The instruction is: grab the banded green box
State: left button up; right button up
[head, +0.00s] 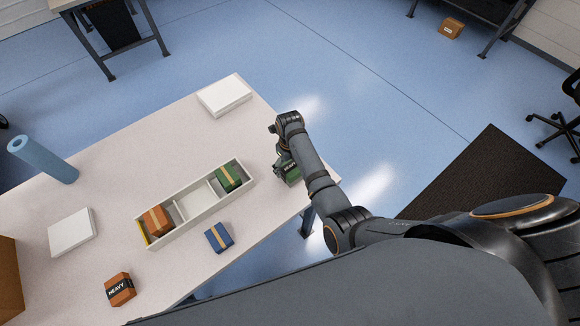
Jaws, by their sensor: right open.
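The green box with a tan band (229,177) sits in the right-hand compartment of a white divided tray (180,228) on the table. A second green box (288,174), with a dark label reading HEAVY, stands on the table to the right of the tray, partly hidden by my right arm. My right gripper (283,156) is open and points down at the HEAVY green box, apart from the banded one. Its fingertips are mostly hidden, so I cannot tell whether they touch the box. My left gripper is not in view.
An orange banded box (157,220) is in the tray's left compartment; the middle one is empty. A blue banded box (218,237) and an orange HEAVY box (120,290) lie in front. White flat boxes (224,95) and a blue roll (43,159) stand on the table (130,160).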

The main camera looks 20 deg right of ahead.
jog(key=shift+d+f, duration=0.1)
jog(key=shift+f, duration=0.8)
jog(key=shift+r, duration=0.1)
jog(key=c, duration=1.6)
jog(key=shift+o, duration=0.2)
